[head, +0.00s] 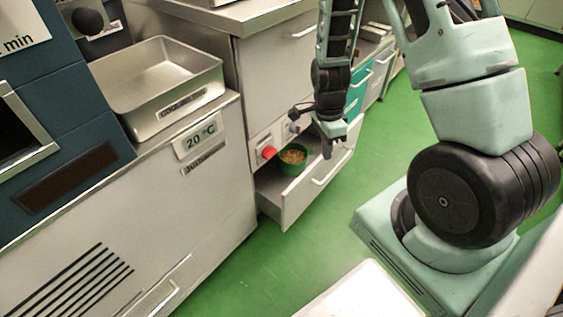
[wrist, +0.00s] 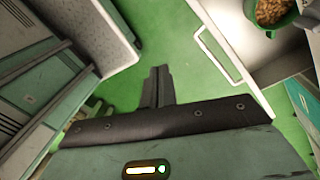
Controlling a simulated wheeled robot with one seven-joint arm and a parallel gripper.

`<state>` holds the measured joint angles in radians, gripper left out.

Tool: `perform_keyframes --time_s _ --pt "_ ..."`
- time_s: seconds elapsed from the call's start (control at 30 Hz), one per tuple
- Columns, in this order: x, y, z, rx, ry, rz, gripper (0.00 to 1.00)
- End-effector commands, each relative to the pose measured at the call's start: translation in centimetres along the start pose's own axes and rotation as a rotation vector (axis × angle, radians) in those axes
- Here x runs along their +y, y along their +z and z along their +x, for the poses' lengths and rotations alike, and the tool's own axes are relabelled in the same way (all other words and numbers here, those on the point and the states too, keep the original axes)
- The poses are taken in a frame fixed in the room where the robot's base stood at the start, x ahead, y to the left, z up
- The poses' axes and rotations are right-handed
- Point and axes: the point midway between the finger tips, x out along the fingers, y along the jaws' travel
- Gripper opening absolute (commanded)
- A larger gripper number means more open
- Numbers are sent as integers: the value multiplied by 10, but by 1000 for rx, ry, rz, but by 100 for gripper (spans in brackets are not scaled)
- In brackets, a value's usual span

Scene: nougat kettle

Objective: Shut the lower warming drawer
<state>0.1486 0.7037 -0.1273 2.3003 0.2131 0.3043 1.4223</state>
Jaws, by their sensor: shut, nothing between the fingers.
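The lower warming drawer (head: 298,205) stands pulled out from the grey cabinet, with a bar handle (head: 331,168) on its front. In the wrist view the drawer front (wrist: 215,20) and its white handle (wrist: 219,54) lie right of my fingers. A green bowl of brown pieces (head: 293,157) sits inside the drawer, and the bowl (wrist: 270,14) also shows at the wrist view's top right. My gripper (head: 327,154) points down by the drawer's front, shut and empty. In the wrist view my fingertips (wrist: 158,74) show against green floor. Their exact gap to the drawer front is unclear.
A red knob (head: 268,152) is on the cabinet face above the drawer. A metal tray (head: 157,85) rests on the counter at left. A white surface (head: 362,292) is at the bottom. Green floor (head: 240,280) is clear in front of the drawer.

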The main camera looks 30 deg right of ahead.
Motion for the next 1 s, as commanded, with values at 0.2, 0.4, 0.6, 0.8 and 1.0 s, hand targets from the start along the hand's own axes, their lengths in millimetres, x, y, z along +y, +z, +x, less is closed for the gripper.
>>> perform_keyframes --time_s 0.2,0.4,0.6,0.8,1.0 --pt "7 40 -13 -27 -20 -235 0" --pt "18 74 -25 -45 -37 -462 0" --pt "35 105 -37 -56 -58 -698 0" --pt "51 128 -47 -60 -73 -891 0" --pt "59 137 -50 -63 -79 -976 0"
